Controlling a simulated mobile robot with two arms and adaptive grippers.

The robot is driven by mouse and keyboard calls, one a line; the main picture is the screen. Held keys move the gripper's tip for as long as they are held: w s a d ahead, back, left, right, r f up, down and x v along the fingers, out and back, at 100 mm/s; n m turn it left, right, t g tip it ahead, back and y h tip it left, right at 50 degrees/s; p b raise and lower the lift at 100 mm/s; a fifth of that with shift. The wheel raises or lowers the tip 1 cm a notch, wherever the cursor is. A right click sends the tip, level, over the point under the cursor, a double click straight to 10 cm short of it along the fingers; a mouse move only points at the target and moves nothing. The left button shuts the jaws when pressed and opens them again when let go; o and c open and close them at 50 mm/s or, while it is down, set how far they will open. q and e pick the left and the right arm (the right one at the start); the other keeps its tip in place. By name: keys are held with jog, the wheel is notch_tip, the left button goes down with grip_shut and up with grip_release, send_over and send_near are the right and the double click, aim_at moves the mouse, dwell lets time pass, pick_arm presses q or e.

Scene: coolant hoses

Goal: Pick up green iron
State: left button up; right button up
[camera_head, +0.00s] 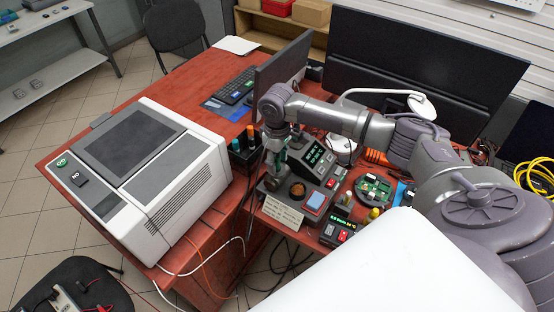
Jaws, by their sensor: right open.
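My right arm comes in from the right, and its gripper (274,158) points down over the soldering stations on the red desk. The gripper is open. A slim green piece, which looks like the green iron (283,152), shows right beside the fingers, above the grey iron stand (272,190). It is small and partly hidden by the gripper, so I cannot tell whether the fingers touch it. A grey soldering station (312,160) with a green-lit display stands just right of the gripper. My left gripper is not in view.
A large white-grey machine (150,175) stands left of the gripper. A black holder with coloured handles (243,152) is close by. A second station (338,233), a green circuit board (374,188) and a white lamp (421,106) crowd the right side. Monitors (420,65) stand behind.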

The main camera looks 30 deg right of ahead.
grip_shut()
dwell(0.4)
notch_tip(320, 180, up, 10)
jog(key=shift+b, duration=0.8)
jog(key=shift+a, duration=0.1)
